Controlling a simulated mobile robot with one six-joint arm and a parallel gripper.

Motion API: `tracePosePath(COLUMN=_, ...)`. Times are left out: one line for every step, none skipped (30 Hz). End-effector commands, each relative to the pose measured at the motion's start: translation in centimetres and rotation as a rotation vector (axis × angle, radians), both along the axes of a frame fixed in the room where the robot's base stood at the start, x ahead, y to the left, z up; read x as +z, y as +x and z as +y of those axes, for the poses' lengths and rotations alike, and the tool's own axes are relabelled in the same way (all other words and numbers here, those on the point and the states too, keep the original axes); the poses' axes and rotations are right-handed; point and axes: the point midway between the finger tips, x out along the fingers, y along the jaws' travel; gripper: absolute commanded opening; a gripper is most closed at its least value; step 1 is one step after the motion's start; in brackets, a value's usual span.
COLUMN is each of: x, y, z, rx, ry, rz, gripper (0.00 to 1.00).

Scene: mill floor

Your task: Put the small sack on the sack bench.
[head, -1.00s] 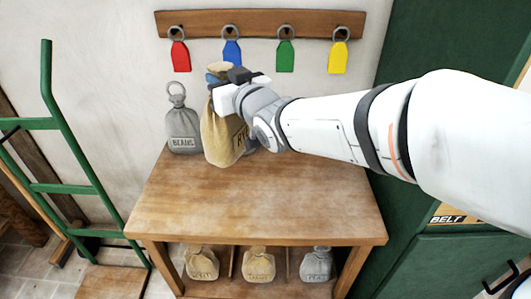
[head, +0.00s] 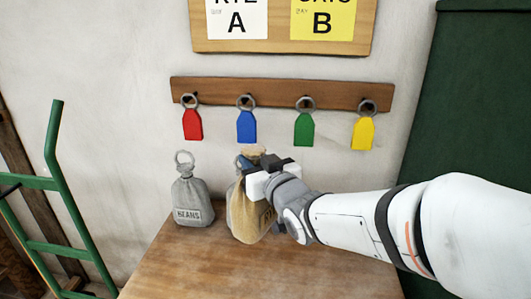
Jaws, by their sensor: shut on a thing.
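A tan cloth sack (head: 256,213) with partly hidden dark lettering is in the head view, upright over the back of the wooden sack bench (head: 200,270). My gripper (head: 262,178) is shut on it near its neck, coming from the right. The gripper hides part of the sack's right side and label. I cannot tell whether its base touches the bench top. A bluish patch shows at its neck, and a greyish shape (head: 232,213) shows behind its left edge. A grey sack marked BEANS (head: 190,203) stands on the bench to its left.
A wooden rail (head: 280,95) with red, blue, green and yellow tags hangs above the bench. A board with signs A and B (head: 283,47) is higher up. A green hand truck (head: 55,190) stands left, a dark green cabinet (head: 475,100) right. The bench front is clear.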

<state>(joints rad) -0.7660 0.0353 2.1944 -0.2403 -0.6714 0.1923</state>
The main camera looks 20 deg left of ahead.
Motion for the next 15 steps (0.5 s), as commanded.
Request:
tracePosePath(x=-1.2, y=0.0, z=0.0, rx=0.000, ry=0.003, rz=-0.002, gripper=0.00)
tracePosePath(x=-1.9, y=0.0, z=0.0, rx=0.000, ry=0.003, rz=-0.002, gripper=0.00)
tracePosePath(x=-2.8, y=0.0, z=0.0, rx=0.001, ry=0.002, rz=-0.002, gripper=0.00)
tracePosePath(x=-3.4, y=0.0, z=0.0, rx=0.000, ry=0.002, rz=-0.002, gripper=0.00)
tracePosePath(x=-4.0, y=0.0, z=0.0, rx=0.000, ry=0.004, rz=-0.003, gripper=0.00)
tracePosePath(x=-4.9, y=0.0, z=0.0, rx=0.000, ry=0.002, rz=-0.002, gripper=0.00)
tracePosePath(x=-5.4, y=0.0, z=0.0, rx=0.000, ry=0.003, rz=-0.004, gripper=0.00)
tracePosePath(x=-5.9, y=0.0, z=0.0, rx=0.000, ry=0.003, rz=-0.004, gripper=0.00)
tracePosePath(x=-6.4, y=0.0, z=0.0, rx=0.000, ry=0.004, rz=-0.004, gripper=0.00)
tracePosePath(x=-6.8, y=0.0, z=0.0, rx=-0.001, ry=0.004, rz=-0.004, gripper=0.00)
tracePosePath(x=-7.1, y=0.0, z=0.0, rx=0.000, ry=0.004, rz=-0.004, gripper=0.00)
tracePosePath(x=-7.3, y=0.0, z=0.0, rx=0.000, ry=0.006, rz=-0.006, gripper=0.00)
tracePosePath(x=-7.5, y=0.0, z=0.0, rx=0.000, ry=0.006, rz=-0.006, gripper=0.00)
tracePosePath(x=-7.7, y=0.0, z=0.0, rx=0.000, ry=0.006, rz=-0.006, gripper=0.00)
tracePosePath(x=-7.8, y=0.0, z=0.0, rx=0.000, ry=0.006, rz=-0.006, gripper=0.00)
